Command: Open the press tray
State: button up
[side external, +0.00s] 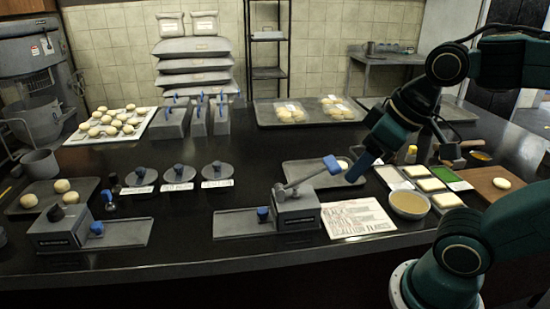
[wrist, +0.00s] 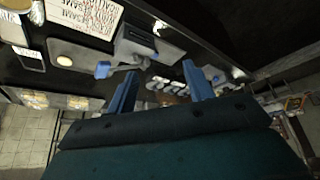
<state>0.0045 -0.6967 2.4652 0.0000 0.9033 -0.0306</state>
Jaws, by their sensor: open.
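The press (side external: 297,208) is a grey box near the front edge of the counter, with a lever (side external: 310,178) raised at a slant to a blue end (side external: 332,164). A flat grey plate (side external: 235,224) extends left from it. A blue knob (side external: 262,214) stands on this plate close to the box. How far any tray is out cannot be told. My gripper (side external: 361,166) is open and empty, above and to the right of the press, apart from it. In the wrist view my gripper (wrist: 160,70) shows both fingers spread, with the press (wrist: 138,38) beyond them.
A similar grey unit (side external: 58,232) with its own plate and blue knob stands at the left. A printed sheet (side external: 357,218) and a bowl (side external: 409,204) lie right of the press. A dough tray (side external: 302,178) is behind it.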

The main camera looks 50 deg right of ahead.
jog(key=w+n+g, duration=0.1)
jog(key=w+n, duration=0.1)
jog(key=w, duration=0.5)
jog(key=n+g, duration=0.4)
send_over(262, 210)
notch_tip(262, 210, down, 12)
jog(key=shift+s, duration=0.1)
jog(key=shift+f, duration=0.1)
jog(key=shift+f, duration=6.75)
grip_shut()
